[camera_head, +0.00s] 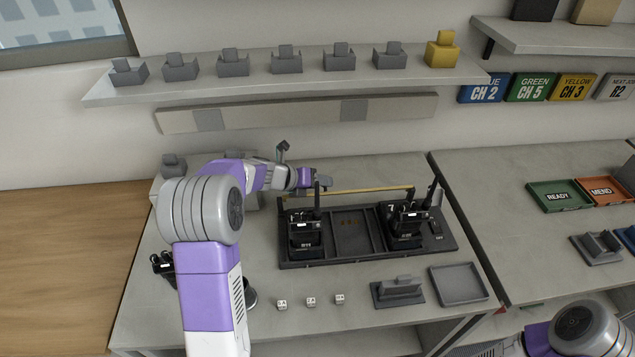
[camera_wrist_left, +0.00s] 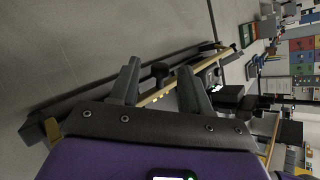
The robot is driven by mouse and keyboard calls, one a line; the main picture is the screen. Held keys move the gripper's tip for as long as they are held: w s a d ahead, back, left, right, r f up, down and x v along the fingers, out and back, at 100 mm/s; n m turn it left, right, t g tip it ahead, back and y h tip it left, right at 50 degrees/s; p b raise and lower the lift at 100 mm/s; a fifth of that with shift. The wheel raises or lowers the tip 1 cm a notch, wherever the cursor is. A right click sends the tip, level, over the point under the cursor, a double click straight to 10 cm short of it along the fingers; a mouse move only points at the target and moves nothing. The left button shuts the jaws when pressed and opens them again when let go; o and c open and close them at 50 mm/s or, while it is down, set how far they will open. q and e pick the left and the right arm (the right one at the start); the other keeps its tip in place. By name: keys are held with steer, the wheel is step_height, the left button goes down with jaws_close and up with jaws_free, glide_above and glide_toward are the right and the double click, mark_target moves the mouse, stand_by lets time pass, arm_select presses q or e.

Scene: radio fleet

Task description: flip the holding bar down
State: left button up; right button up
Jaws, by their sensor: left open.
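The holding bar (camera_head: 365,190) is a thin yellow bar along the back of a black charging tray (camera_head: 335,264), level and raised over its rear edge. Two black radios stand in the tray, a left one (camera_head: 304,238) and a right one (camera_head: 403,228). My left gripper (camera_head: 325,182) is at the bar's left end, behind the left radio. In the left wrist view the gripper (camera_wrist_left: 158,84) is open, and the bar (camera_wrist_left: 225,54) runs slantwise across the gap between its fingers. I cannot tell whether the fingers touch it. My right gripper is out of view.
A shelf (camera_head: 285,74) with several grey holders and a yellow one (camera_head: 442,50) runs along the wall.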

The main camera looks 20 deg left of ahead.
arm_select(q)
steer(key=p+v, duration=0.2)
steer(key=v, duration=0.5)
steer(key=shift+s, duration=0.25)
steer(key=shift+a+r, duration=0.1)
steer(key=shift+r, duration=0.05)
